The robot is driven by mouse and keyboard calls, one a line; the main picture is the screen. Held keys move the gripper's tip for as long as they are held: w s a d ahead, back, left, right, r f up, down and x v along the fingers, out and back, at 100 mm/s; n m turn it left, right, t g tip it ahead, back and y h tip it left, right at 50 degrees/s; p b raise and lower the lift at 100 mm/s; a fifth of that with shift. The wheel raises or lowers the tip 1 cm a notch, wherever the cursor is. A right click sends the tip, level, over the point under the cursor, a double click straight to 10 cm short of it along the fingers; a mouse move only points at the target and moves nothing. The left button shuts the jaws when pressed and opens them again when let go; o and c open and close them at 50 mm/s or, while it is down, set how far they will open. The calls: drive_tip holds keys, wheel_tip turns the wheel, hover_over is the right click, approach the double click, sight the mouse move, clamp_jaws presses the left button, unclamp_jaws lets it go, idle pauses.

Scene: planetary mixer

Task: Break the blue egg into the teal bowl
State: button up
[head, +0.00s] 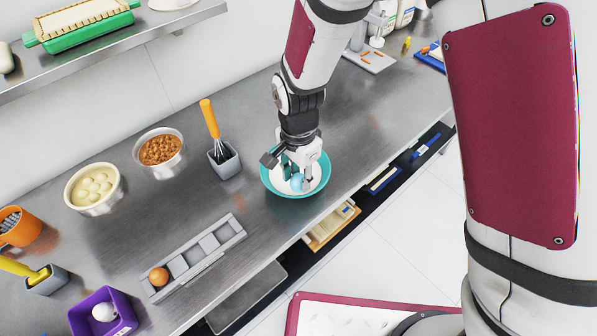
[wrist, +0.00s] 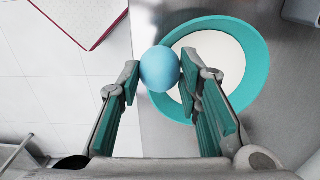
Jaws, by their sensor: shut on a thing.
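The blue egg (wrist: 160,69) is held between the fingertips of my gripper (wrist: 157,78). In the head view the egg (head: 296,182) shows against the pale inside of the teal bowl (head: 271,188). My gripper (head: 297,176) points down over the bowl, its fingers shut on the egg. In the wrist view the egg overlaps the left rim of the teal bowl (wrist: 258,62), with the counter edge just left of it. The egg looks whole. How high it is above the bowl is hard to tell. The bowl has white contents or a white inside.
A grey slotted holder (head: 205,254) carries a brown egg (head: 158,276). A whisk in a grey cup (head: 225,163) stands left of the bowl. A purple box (head: 88,318) holds a white egg (head: 104,311). Two food bowls (head: 94,207) (head: 176,170) stand near the wall.

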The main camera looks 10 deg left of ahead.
sight(298, 184)
idle(0.3)
wheel_tip(298, 184, down, 4)
drive_tip(key=shift+r+b, duration=0.1)
drive_tip(key=shift+b, duration=0.25)
drive_tip(key=shift+r, duration=0.2)
drive_tip(key=shift+c, duration=0.5)
drive_tip(key=shift+r+p, duration=1.15)
drive_tip(key=shift+r, duration=0.95)
drive_tip(key=w+a+r+b, duration=0.1)
drive_tip(key=w+a, duration=0.1)
drive_tip(key=w, duration=0.7)
drive_tip(key=shift+r, duration=0.3)
